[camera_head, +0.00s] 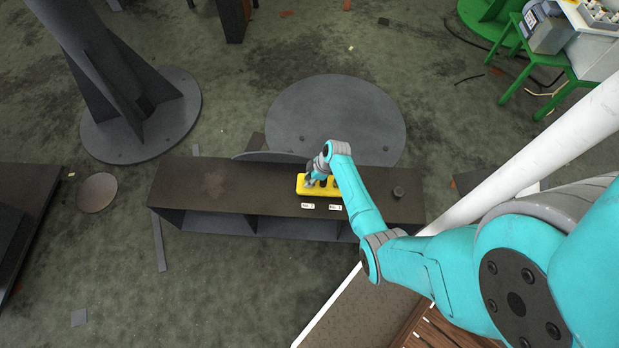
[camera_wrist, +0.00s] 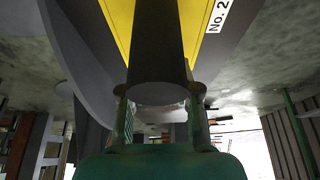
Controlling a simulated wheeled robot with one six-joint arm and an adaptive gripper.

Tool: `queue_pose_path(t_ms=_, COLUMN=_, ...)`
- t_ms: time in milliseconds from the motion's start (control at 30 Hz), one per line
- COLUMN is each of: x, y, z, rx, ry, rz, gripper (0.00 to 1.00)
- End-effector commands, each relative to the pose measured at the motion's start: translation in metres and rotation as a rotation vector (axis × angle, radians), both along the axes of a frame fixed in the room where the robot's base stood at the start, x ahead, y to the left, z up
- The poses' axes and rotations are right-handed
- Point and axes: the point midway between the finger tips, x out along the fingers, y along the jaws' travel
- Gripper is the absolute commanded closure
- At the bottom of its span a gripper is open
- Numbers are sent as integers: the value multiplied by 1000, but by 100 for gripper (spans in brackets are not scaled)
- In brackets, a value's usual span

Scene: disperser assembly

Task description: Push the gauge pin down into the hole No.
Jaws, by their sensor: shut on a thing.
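The yellow block (camera_head: 301,189) lies on the dark bench; it also shows in the wrist view (camera_wrist: 116,22). My gripper (camera_head: 312,181) is over the left part of the block, above the left of two white labels. In the wrist view my gripper (camera_wrist: 158,92) is shut on the dark cylindrical gauge pin (camera_wrist: 156,50), one finger on each side. The pin runs from my fingers to the yellow block. The label beside it in the wrist view reads No. 2 (camera_wrist: 217,14). The hole itself is hidden by the pin, so its depth cannot be told.
The dark bench (camera_head: 240,190) has free room left of the block. A small dark cylinder (camera_head: 398,191) stands on its right part. The white labels (camera_head: 308,206) sit in front of the block. A round grey plate (camera_head: 335,110) is behind the bench.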

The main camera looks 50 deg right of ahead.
Motion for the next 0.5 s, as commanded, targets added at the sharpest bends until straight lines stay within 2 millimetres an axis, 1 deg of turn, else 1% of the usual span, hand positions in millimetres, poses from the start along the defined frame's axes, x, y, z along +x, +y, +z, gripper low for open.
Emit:
queue_pose_path(t_ms=333, x=0, y=0, z=-7, rx=0, ry=0, rz=-1, gripper=100)
queue_pose_path(t_ms=367, x=0, y=0, z=-7, rx=-1, ry=-1, rz=0, gripper=63)
queue_pose_path(t_ms=400, x=0, y=0, z=-7, rx=0, ry=-1, rz=0, gripper=53)
queue_pose_path(t_ms=467, x=0, y=0, z=-7, rx=-1, ry=-1, rz=0, gripper=38)
queue_pose_path(t_ms=500, x=0, y=0, z=-7, rx=-1, ry=-1, rz=0, gripper=38)
